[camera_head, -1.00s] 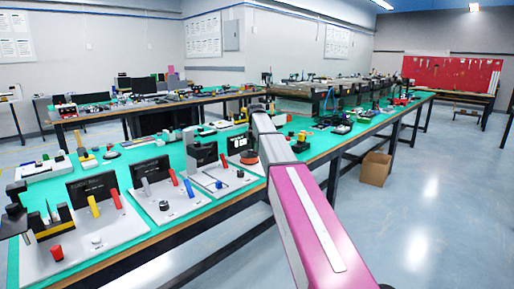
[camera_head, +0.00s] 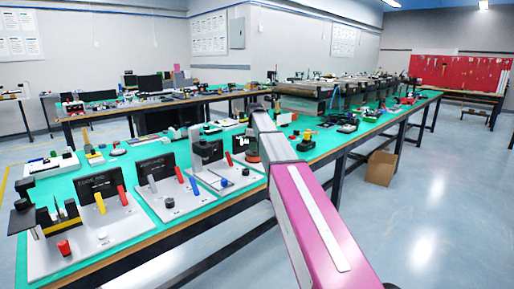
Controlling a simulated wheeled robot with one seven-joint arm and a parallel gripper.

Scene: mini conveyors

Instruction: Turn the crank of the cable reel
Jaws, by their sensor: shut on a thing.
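A round red-orange and dark object (camera_head: 253,158), perhaps the cable reel, sits on the green bench just left of my arm. It is small and partly covered, and I cannot make out a crank on it. My arm reaches from the lower right up to a grey joint over the bench edge. I cannot see what the gripper touches.
The green bench (camera_head: 120,160) carries several light panels with coloured levers and knobs on the left, with a red knob (camera_head: 63,247) nearest. Small conveyors (camera_head: 310,95) stand farther back. A cardboard box (camera_head: 380,168) is under the bench. The floor at right is clear.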

